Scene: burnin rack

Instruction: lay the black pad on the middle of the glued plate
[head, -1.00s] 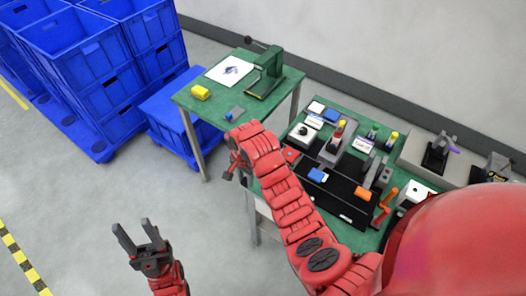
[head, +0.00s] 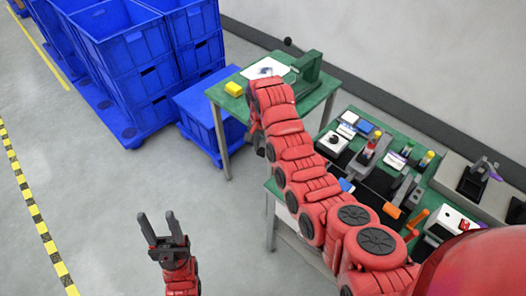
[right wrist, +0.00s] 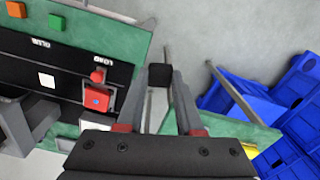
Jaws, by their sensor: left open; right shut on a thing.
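My right gripper (right wrist: 160,100) is shut on a small black pad (right wrist: 160,76), held between its fingertips in the right wrist view. In the head view my right arm's end, above the gap between the two green tables, is mostly hidden behind its own links. My left gripper (head: 162,228) is open and empty, over bare floor. I cannot tell for certain which thing is the glued plate. A red square plate with a small blue mark (right wrist: 97,98) lies on the black board, left of the held pad in the right wrist view and apart from it.
The black board (right wrist: 75,60) carries a red knob (right wrist: 97,76) and a white square (right wrist: 47,80). Blue crates (head: 125,50) stand left; floor there is clear.

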